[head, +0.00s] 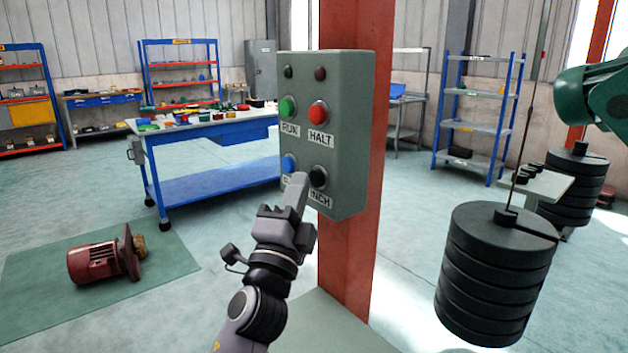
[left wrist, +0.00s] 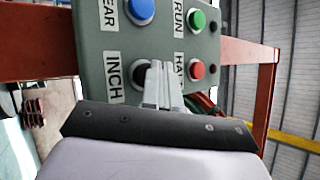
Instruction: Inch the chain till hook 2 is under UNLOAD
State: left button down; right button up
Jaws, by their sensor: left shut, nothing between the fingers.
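A grey control box (head: 327,130) is fixed to a red post. It carries a green RUN button (head: 288,107), a red HALT button (head: 318,113), a blue button (head: 289,163) and a black INCH button (head: 318,176). My left gripper (head: 303,180) is shut and empty, its fingertips just in front of the box's lower part beside the INCH button. In the left wrist view, the fingertips (left wrist: 157,72) partly overlap the INCH button (left wrist: 138,72); I cannot tell whether they touch it. The blue button's label is partly cut off. No hook number or UNLOAD sign is visible. My right gripper is out of view.
A black stack of weights (head: 494,280) hangs from a thin line at right, near a green machine part (head: 597,92). A red motor (head: 100,260) lies on a green mat (head: 165,255) at left. A blue workbench (head: 215,190) stands behind. Open floor lies between.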

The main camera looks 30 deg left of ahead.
pick_arm(q)
jog(key=shift+w+d, duration=0.2)
jog(key=shift+w, duration=0.2)
dwell(0.7)
jog(key=shift+s, duration=0.1)
dwell(2.7)
jog(key=shift+s+a, duration=0.35)
jog(key=shift+s, duration=0.3)
jog(key=shift+s+a+p, duration=0.15)
jog(key=shift+s+a, duration=0.15)
jog(key=shift+s, duration=0.5)
jog(key=shift+s+a+p, duration=0.15)
jog(key=shift+s+a, duration=0.2)
jog(key=shift+s, duration=0.4)
jog(key=shift+s+a+p, duration=0.15)
jog(key=shift+s+a, duration=0.15)
jog(key=shift+s, duration=0.5)
